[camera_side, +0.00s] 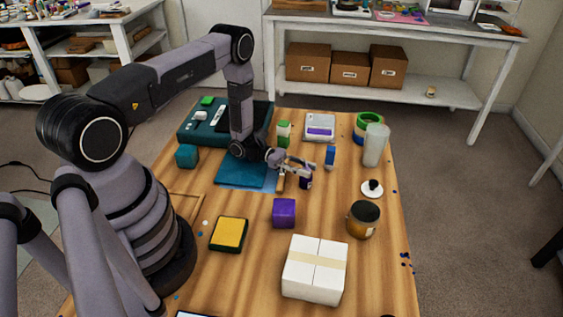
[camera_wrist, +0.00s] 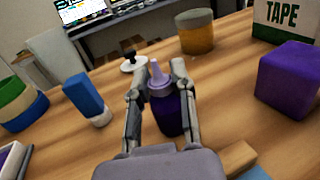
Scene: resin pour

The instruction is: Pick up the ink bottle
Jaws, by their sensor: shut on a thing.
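The ink bottle (camera_wrist: 168,114) is dark purple with a pale lilac cap and pointed nozzle. In the wrist view it stands between the two fingers of my gripper (camera_wrist: 156,95), which are shut on it. In the side view my gripper (camera_side: 309,173) reaches over the table, and the dark bottle (camera_side: 306,183) shows at its fingertips, close to the wooden top. The bottle looks about upright. I cannot tell whether its base touches the table.
A blue block-like item (camera_side: 330,156) stands behind the bottle. A purple cube (camera_side: 284,213), an amber jar (camera_side: 363,219), a white box (camera_side: 315,269) and a white disc with a black knob (camera_side: 372,189) surround it. Bare wood lies between them.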

